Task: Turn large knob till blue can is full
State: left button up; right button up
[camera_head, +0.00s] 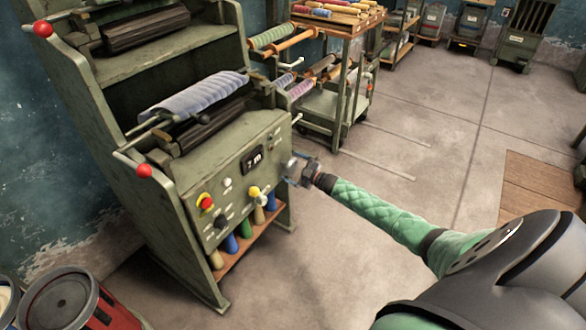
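A green machine has a sloped control panel (215,200) with a small dark display (251,159), a red button on yellow (205,202), a yellow-topped control (254,192) and small dark knobs. My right gripper (291,169), at the end of a green-sleeved arm, is at the panel's right edge. Its fingers are small and blend with grey parts there, so I cannot tell whether they touch or hold a knob. My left gripper is out of view.
Red balls (144,171) cap the machine's side posts. A cart with colored rolls (335,100) stands behind my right gripper. The concrete floor (440,140) to the right is mostly clear.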

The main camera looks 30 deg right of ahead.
aim_at(295, 168)
jog(key=shift+a, duration=0.1)
jog(key=shift+s+d+f, duration=0.1)
jog(key=shift+s+d, duration=0.15)
jog(key=shift+s, duration=0.3)
jog(key=b+v, duration=0.1)
jog(key=v, duration=0.4)
jog(key=shift+s, duration=0.1)
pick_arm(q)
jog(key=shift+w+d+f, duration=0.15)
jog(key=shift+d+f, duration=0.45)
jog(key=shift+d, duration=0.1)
pick_arm(e)
jog(key=shift+s+d, duration=0.3)
jog(key=shift+s, duration=0.35)
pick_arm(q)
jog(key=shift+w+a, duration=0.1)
